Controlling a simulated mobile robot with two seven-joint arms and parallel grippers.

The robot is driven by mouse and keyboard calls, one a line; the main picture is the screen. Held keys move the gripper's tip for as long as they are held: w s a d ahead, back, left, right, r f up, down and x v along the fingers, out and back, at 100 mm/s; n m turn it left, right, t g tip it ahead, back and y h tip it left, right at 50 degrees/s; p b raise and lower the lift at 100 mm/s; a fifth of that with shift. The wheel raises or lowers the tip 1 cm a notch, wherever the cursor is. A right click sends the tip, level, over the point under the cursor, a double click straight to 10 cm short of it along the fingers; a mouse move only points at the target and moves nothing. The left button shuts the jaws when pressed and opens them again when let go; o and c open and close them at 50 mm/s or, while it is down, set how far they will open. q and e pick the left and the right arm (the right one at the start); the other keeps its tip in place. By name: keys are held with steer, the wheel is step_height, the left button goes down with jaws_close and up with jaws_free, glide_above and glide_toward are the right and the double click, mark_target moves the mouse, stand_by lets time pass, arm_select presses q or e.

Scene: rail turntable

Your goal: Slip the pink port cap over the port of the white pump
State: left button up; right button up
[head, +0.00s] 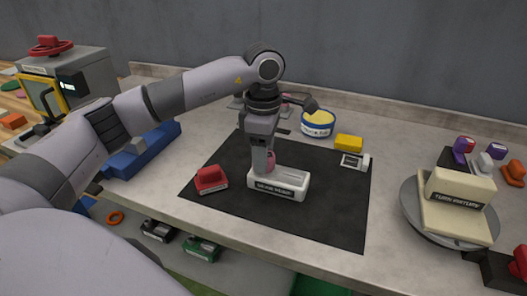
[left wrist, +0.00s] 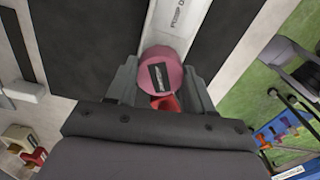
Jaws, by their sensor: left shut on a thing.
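The white pump (head: 290,182), a low white body with a dark label on its front, stands on the black mat (head: 325,225). My left gripper (head: 265,168) points down over the pump's left end. It is shut on the pink port cap (head: 271,160), which shows as a small pink piece at the fingers. In the left wrist view the round pink cap (left wrist: 161,70) with a dark label sits between the fingers, over the end of the white pump (left wrist: 178,28). The port is hidden, and I cannot tell whether the cap is around it or above it. My right gripper is not in view.
A red block (head: 211,179) lies left of the pump. A yellow block (head: 349,142), a white labelled device (head: 355,161) and a blue-and-yellow round tub (head: 317,123) stand behind. A turntable (head: 412,212) with a cream block is at right. The mat's front is clear.

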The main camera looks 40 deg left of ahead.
arm_select(q)
steer(key=shift+f+b, duration=0.4)
steer(key=shift+f, duration=0.15)
steer(key=o, duration=1.1)
steer(key=shift+r, duration=0.1)
step_height(320, 180, up, 7)
steer(key=shift+r, duration=0.1)
